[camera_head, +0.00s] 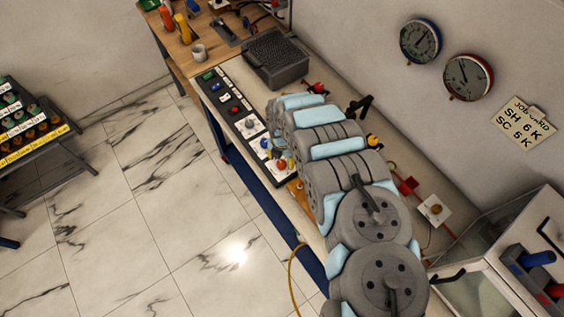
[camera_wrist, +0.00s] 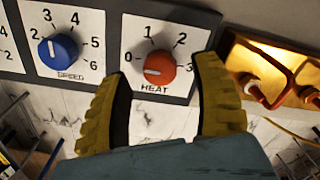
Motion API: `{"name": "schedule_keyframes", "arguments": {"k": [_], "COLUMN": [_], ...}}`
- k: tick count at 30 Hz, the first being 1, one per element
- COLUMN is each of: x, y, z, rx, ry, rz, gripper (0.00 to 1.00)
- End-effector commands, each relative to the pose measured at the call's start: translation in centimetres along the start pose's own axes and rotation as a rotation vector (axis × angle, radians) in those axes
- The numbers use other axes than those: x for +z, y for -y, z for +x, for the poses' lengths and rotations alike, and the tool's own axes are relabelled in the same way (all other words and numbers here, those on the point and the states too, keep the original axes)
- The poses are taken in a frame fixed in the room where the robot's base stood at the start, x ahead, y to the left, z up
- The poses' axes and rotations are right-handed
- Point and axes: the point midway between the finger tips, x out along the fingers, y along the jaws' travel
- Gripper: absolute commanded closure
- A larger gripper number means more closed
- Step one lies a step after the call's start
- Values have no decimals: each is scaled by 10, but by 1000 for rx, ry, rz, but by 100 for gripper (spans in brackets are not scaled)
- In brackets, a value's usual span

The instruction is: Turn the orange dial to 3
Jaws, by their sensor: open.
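The orange dial (camera_wrist: 160,68) is on a white plate marked HEAT in the wrist view. Its pale pointer line points left, slightly below the 0 mark. My gripper (camera_wrist: 164,69) is open, with one yellow finger to the left of the dial and one to the right. Gaps show between the fingers and the dial, and nothing is held. In the head view my arm covers part of the panel (camera_head: 235,108) and the dial is hard to make out.
A blue SPEED dial (camera_wrist: 58,49) is close on the left of the gripper. An orange-framed unit with knobs (camera_wrist: 262,75) is on the right. A dark grey mesh-topped box (camera_head: 275,60) stands behind the panel. Two gauges hang on the wall by a job card (camera_head: 521,121).

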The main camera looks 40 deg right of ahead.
Motion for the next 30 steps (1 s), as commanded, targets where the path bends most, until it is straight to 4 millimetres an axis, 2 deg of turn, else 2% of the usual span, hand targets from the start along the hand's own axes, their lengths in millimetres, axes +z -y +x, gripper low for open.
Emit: {"name": "schedule_keyframes", "arguments": {"k": [12, 25, 26, 30], "x": [0, 0, 0, 0], "y": [-1, -1, -1, -1], "z": [24, 28, 28, 28], "rx": [3, 1, 1, 1], "ry": [1, 1, 1, 1], "rz": [-1, -1, -1, -1], "gripper": [36, 36, 42, 82]}}
